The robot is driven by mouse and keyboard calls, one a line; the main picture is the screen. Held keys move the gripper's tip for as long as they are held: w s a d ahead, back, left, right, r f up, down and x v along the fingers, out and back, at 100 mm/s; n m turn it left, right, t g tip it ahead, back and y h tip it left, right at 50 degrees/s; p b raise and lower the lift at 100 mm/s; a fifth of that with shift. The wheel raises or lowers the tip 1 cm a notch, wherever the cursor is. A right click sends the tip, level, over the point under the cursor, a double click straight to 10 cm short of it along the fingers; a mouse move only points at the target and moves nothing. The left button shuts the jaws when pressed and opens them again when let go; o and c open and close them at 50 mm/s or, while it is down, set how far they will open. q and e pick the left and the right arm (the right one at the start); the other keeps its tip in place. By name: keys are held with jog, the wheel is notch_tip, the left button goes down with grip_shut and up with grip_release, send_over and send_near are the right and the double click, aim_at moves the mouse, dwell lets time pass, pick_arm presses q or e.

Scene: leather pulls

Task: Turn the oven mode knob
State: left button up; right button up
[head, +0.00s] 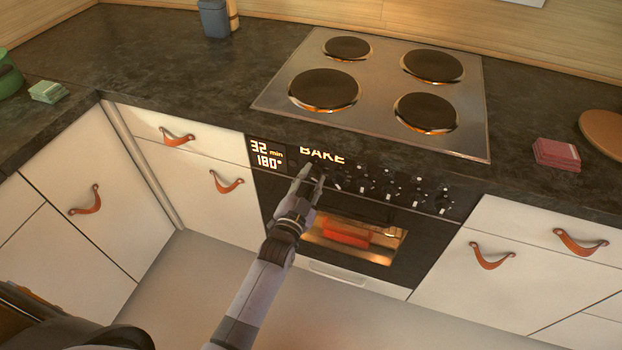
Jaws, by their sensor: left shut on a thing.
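The oven (390,247) is built in under the dark worktop. Its black panel shows "32 min", "180°" and the word "BAKE". My left gripper (312,172) is at the left end of the row of knobs, just below "BAKE". It is shut on a knob there, and its fingers mostly hide that knob. Several other black knobs (388,186) with white marks run to the right of the gripper. The oven window glows orange over a red thing inside. My right gripper is not in view.
A steel hob (300,97) with several dark plates lies above the oven. White drawers with leather pulls flank it. On the worktop are a pink stack (557,153), a round wooden board (603,132), a blue canister (214,18), green cloths (48,91) and a green pot (8,76).

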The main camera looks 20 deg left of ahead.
pick_arm(q)
jog(key=shift+r, duration=0.1)
jog(key=n+p, duration=0.1)
jog(key=n, duration=0.4)
jog(key=shift+n+p, duration=0.3)
jog(key=shift+n, duration=0.1)
jog(key=n, duration=0.5)
jog(key=shift+n, duration=0.3)
jog(key=n, duration=0.2)
jog(key=shift+n, duration=0.3)
jog(key=n, duration=0.3)
jog(key=shift+w+n, duration=0.1)
jog(key=shift+n, duration=0.3)
jog(key=n+b, duration=0.1)
jog(key=n, duration=0.3)
jog(key=shift+r+n+b, duration=0.1)
jog(key=shift+n+b, duration=0.25)
jog(key=shift+n, duration=0.55)
